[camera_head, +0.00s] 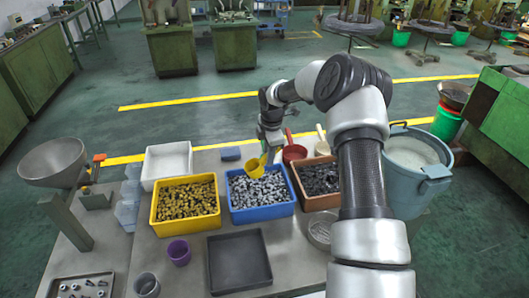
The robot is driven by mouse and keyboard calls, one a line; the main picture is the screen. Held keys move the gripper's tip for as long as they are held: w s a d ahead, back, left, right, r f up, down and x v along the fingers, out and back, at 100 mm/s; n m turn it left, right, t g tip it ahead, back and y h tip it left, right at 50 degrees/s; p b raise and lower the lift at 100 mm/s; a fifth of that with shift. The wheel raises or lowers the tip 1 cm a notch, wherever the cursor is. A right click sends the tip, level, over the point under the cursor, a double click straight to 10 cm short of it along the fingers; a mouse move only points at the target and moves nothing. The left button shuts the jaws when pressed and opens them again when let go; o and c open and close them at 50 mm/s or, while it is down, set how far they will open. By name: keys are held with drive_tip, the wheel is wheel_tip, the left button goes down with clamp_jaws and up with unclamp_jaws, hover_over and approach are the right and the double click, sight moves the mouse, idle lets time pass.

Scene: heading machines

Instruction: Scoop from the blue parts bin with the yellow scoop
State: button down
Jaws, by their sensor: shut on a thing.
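The blue parts bin (262,214) stands in the middle of the table, filled with small grey metal parts (254,192). The yellow scoop (257,166) is over the far part of this bin, with its bowl tilted. Whether the bowl touches the parts or holds any is too small to tell. My gripper (271,142) is just above and behind the scoop and is shut on it. The fingers are small and partly hidden by my wrist.
A yellow bin (187,226) with brass-coloured parts stands left, a brown bin (318,202) with dark parts right. A red scoop (294,153) lies behind. A black tray (240,262) and purple cup (179,252) are in front. A large blue-grey bucket (424,188) stands at right.

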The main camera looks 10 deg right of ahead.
sight(264, 163)
drive_tip(key=shift+w, duration=0.2)
drive_tip(key=shift+a+f+n+h, duration=0.3)
drive_tip(key=shift+f+h, duration=0.15)
drive_tip(key=shift+h, duration=0.15)
drive_tip(key=f+h, duration=0.2)
drive_tip(key=a+f+h+b, duration=0.1)
drive_tip(key=f+h, duration=0.1)
drive_tip(key=shift+a+b, duration=0.1)
drive_tip(key=shift+b, duration=0.2)
drive_tip(key=shift+f+h+b, duration=0.6)
drive_tip(key=shift+f+b, duration=0.05)
drive_tip(key=shift+b, duration=0.1)
wheel_tip(264, 163, down, 6)
drive_tip(key=a+y, duration=0.1)
drive_tip(key=y, duration=0.6)
drive_tip(key=shift+y, duration=0.6)
drive_tip(key=p+v, duration=0.1)
drive_tip(key=v, duration=0.2)
drive_tip(key=p+v, duration=0.1)
drive_tip(key=v, duration=0.1)
drive_tip(key=w+p+v, duration=0.1)
drive_tip(key=v, duration=0.2)
drive_tip(key=shift+a+r, duration=0.1)
drive_tip(key=shift+r, duration=0.3)
drive_tip(key=shift+v, duration=0.95)
